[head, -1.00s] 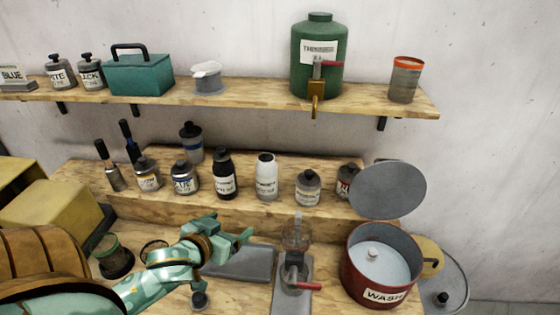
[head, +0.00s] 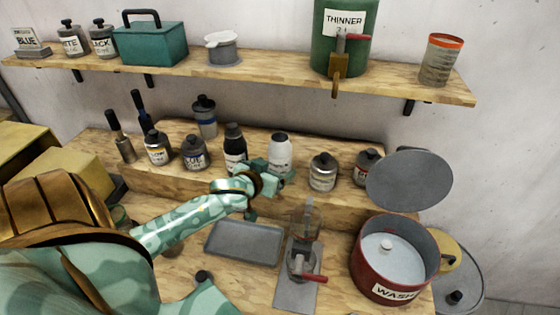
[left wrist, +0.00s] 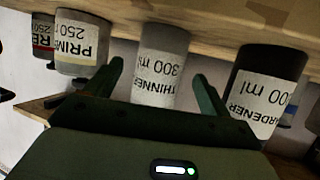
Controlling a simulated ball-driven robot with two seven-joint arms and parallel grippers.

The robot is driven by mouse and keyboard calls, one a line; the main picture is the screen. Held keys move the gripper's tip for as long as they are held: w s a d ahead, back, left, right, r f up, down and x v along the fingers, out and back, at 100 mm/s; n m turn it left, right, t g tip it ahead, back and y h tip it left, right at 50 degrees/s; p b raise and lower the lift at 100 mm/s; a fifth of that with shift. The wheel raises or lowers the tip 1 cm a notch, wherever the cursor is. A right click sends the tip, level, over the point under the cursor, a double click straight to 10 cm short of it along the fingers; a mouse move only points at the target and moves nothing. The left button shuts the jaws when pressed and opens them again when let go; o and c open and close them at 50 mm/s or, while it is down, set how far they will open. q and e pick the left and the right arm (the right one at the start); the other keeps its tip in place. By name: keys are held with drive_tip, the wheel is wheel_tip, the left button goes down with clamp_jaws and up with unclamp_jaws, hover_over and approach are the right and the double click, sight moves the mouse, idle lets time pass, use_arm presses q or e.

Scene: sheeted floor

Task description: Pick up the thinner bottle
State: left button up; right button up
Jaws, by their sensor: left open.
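The thinner bottle (head: 280,155) is white with a dark cap and stands upright on the raised step of the bench. In the left wrist view it shows upside down as a pale bottle (left wrist: 161,65) labelled THINNER 300 ml. My left gripper (head: 276,178) is in front of its lower part in the head view. In the left wrist view my left gripper (left wrist: 158,70) is open, with one finger on each side of the bottle in the picture. I cannot tell whether the bottle is between the fingers or just beyond them. My right gripper is not in view.
A dark hardener bottle (head: 234,145) stands close on the left, and a primer jar (head: 323,172) on the right. A grey tray (head: 244,243), a press-like stand (head: 303,262) and a red wash pot (head: 378,276) are in front. A shelf (head: 280,75) runs above.

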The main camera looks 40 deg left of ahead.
sight(280, 163)
use_arm(q)
drive_tip(key=x, duration=0.4)
drive_tip(key=shift+w+f+b, duration=0.1)
drive_tip(key=shift+w+b, duration=0.2)
drive_tip(key=shift+b, duration=0.05)
drive_tip(key=shift+s, duration=0.1)
drive_tip(key=c, duration=1.4)
